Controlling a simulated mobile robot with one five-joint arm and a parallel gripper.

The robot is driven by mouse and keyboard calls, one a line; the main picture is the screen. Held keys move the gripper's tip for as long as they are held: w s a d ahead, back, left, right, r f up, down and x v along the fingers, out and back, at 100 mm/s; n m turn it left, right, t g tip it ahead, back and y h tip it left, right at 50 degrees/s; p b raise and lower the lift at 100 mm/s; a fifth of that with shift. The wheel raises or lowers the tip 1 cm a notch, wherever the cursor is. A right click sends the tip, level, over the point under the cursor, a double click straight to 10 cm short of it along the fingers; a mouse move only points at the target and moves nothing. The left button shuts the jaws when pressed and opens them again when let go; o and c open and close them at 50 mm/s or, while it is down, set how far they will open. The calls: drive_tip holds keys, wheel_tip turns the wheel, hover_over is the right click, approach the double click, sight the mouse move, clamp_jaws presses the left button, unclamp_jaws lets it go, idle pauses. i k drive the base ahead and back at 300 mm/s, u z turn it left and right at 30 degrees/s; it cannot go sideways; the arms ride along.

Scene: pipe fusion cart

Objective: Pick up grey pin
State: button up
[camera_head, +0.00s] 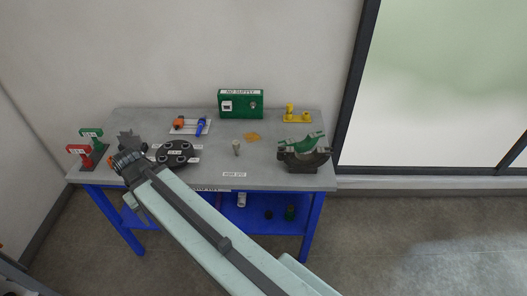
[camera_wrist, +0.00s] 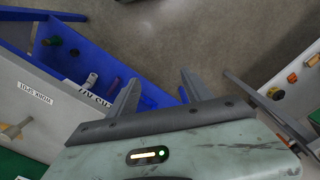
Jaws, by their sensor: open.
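The grey pin (camera_head: 237,147) is a small pale grey upright piece on the grey tabletop, a little right of the middle.
A black round holder (camera_head: 176,153) stands between my gripper and the pin. A black-and-green cradle (camera_head: 303,155) is right of the pin, and a green box (camera_head: 241,104) is behind. Red and green stands (camera_head: 87,149) are at the left. The tabletop around the pin is mostly clear.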

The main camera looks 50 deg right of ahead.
sight(236, 143)
drive_tip(key=u, duration=2.2)
drive_tip(key=k, duration=1.85)
drive_tip(key=z, duration=0.45)
drive_tip(key=i, duration=1)
drive_tip(key=u, duration=0.05)
